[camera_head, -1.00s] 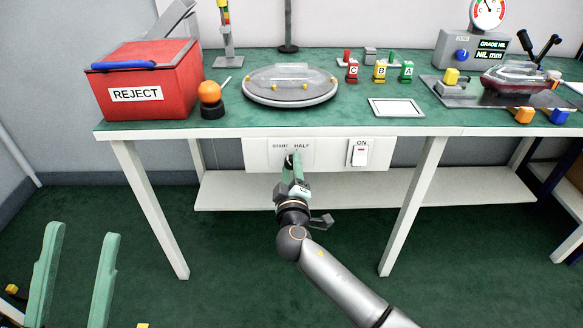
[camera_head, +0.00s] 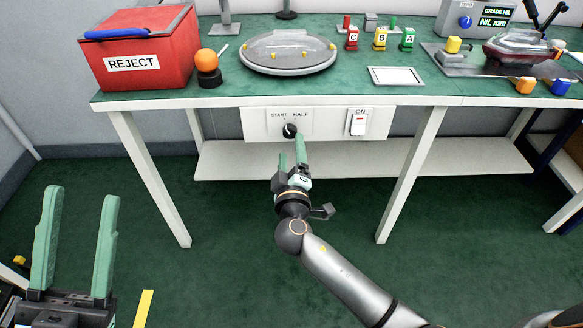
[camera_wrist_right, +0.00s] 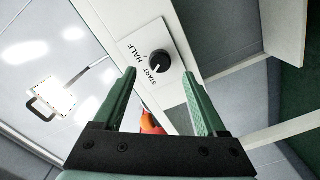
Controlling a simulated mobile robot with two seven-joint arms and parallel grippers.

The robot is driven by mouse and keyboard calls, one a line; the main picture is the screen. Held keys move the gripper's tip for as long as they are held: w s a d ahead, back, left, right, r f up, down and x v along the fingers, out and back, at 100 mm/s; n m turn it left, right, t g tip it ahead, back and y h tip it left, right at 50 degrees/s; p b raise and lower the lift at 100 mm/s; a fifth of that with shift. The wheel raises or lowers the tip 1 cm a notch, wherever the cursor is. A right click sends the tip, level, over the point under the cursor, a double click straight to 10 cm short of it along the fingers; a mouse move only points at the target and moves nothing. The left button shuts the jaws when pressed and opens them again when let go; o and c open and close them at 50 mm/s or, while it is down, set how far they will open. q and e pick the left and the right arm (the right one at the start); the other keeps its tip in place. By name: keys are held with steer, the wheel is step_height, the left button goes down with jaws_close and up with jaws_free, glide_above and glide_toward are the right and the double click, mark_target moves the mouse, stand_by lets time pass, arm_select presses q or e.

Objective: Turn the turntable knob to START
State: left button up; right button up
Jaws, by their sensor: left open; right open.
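The black turntable knob (camera_head: 289,130) sits on a white panel under the table edge, below the labels START and HALF. In the right wrist view the knob (camera_wrist_right: 159,59) shows a white mark on its side facing the START label (camera_wrist_right: 158,70). My right gripper (camera_head: 291,148) is open and empty, just in front of and below the knob. In the wrist view the knob lies between and beyond the fingertips (camera_wrist_right: 158,74), with no visible contact. My left gripper (camera_head: 81,194) is open and empty at the lower left. The round turntable (camera_head: 288,67) is on the table above.
A white ON switch (camera_head: 358,123) is on the panel right of the knob. A red REJECT box (camera_head: 155,80), an orange ball (camera_head: 205,62) and coloured lettered blocks (camera_head: 380,40) stand on the green tabletop. A white lower shelf (camera_head: 240,162) runs behind my right gripper.

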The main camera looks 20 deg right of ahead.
steer(key=v, duration=0.7)
stand_by(2.0)
